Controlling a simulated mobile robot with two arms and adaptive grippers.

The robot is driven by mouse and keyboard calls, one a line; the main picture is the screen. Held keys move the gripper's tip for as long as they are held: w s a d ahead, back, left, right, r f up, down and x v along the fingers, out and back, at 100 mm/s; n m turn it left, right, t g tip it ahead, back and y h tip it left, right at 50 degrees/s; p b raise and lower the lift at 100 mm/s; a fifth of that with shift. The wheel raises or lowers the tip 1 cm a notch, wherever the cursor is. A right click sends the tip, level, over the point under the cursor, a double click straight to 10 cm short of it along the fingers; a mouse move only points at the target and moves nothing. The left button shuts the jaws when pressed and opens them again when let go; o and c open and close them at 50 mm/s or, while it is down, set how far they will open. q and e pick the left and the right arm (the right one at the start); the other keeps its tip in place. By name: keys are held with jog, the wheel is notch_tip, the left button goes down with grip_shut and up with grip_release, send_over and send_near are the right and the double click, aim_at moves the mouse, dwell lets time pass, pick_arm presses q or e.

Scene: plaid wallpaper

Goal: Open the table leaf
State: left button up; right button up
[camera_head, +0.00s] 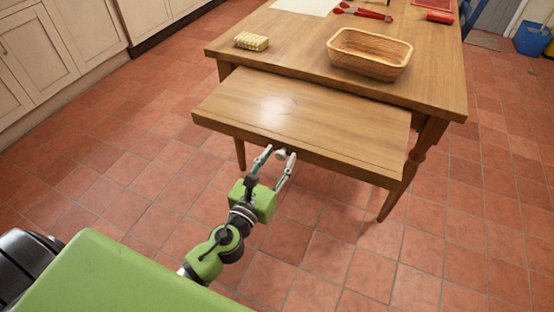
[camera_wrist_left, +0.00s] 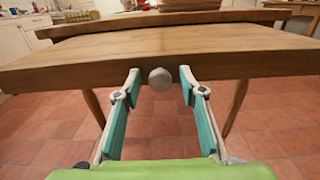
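The table leaf (camera_head: 300,118) is a flat wooden panel at the near end of the wooden table (camera_head: 300,57). It sticks out toward me, a little lower than the table top. A round pale knob (camera_wrist_left: 160,79) is on its front edge; it also shows in the head view (camera_head: 281,154). My left gripper (camera_head: 277,152) is open in front of the knob. In the left wrist view the two fingers (camera_wrist_left: 159,85) stand on either side of the knob, with gaps between. My right gripper is not in view.
A wicker basket (camera_head: 369,53) and a yellow ridged block (camera_head: 251,41) stand on the table. Red-handled tools (camera_head: 362,12) lie farther back. Pale cabinets (camera_head: 40,55) line the left side. The tiled floor around the table's near end is clear.

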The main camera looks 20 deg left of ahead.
pick_arm(q)
jog(key=s, duration=1.2)
jog(key=shift+a, duration=0.2)
